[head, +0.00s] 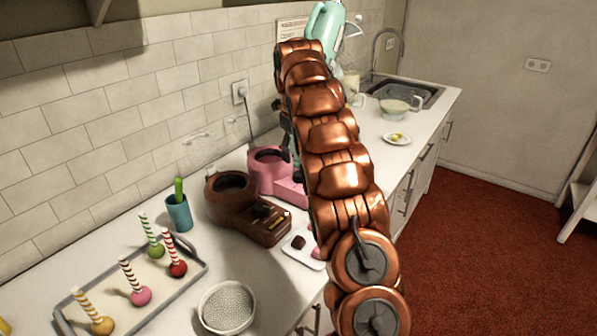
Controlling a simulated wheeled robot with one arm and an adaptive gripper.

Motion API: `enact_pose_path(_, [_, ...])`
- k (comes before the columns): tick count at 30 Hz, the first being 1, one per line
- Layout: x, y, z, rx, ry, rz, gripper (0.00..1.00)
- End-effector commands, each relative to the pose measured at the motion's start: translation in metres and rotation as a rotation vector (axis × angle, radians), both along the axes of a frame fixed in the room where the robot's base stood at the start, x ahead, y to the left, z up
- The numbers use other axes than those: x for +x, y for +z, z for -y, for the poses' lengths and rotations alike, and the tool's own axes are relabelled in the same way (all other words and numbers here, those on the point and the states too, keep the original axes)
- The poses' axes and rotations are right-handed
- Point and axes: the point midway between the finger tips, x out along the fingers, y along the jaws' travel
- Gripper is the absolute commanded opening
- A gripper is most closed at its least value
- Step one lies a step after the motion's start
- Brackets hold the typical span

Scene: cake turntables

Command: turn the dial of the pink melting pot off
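The pink melting pot (268,178) stands on the white counter behind the brown melting pot (226,206). Its round opening faces up, and its right front part runs behind my copper arm. Its dial cannot be made out clearly; a small dark shape shows on its front beside the arm. My gripper (287,136) shows only as dark parts at the arm's left edge, by the right side of the pink pot's rim. The arm hides most of it, so its fingers, and whether it touches the pot, cannot be told.
The brown pot stands close in front, with a small white tray (300,249) of dark and pink pieces beside it. A tray (190,283) of striped-stick cake pops, a blue cup (179,214) and a bowl (227,306) are nearer. A mixer (325,22) and sink (418,91) lie beyond.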

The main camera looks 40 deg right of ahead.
Motion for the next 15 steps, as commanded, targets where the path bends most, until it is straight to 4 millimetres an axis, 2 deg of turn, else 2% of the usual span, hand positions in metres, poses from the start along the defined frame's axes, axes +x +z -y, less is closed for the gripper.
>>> enact_pose_path(8, [-0.002, -0.019, 0.001, 0.001, 0.000, -0.003, 0.67])
enact_pose_path(15, [-0.002, -0.044, 0.002, 0.002, 0.002, -0.006, 0.67])
